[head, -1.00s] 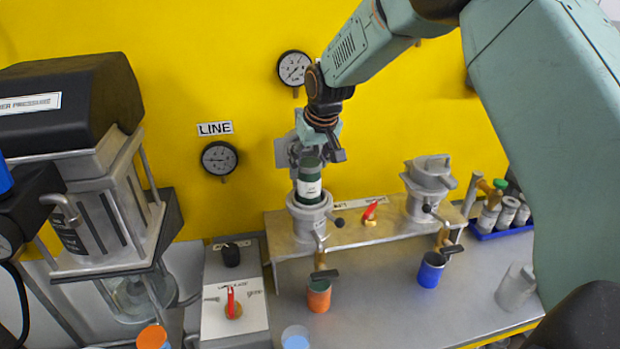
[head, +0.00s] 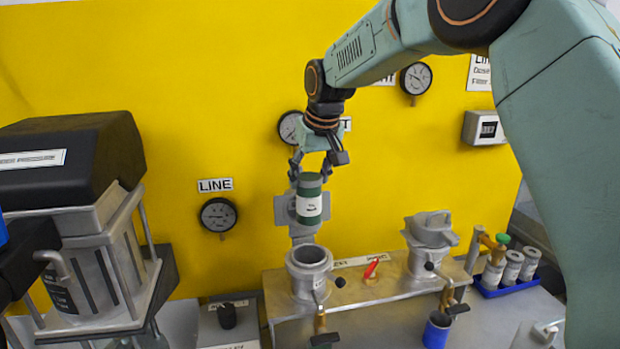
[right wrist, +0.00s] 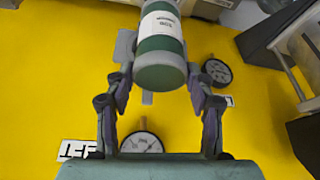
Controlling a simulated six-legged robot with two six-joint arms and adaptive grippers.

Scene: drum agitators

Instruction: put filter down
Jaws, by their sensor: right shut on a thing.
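The filter (head: 309,203) is a dark green cylinder with a white label band. My right gripper (head: 311,171) is shut on its upper end and holds it nearly upright. The filter hangs above the open grey metal housing (head: 311,287), clear of its rim. In the right wrist view the filter (right wrist: 160,45) sits between the two fingers of my right gripper (right wrist: 160,80). My left gripper does not show.
A blue rack (head: 505,288) of cylinders is at the right. The press machine (head: 75,250) fills the left.

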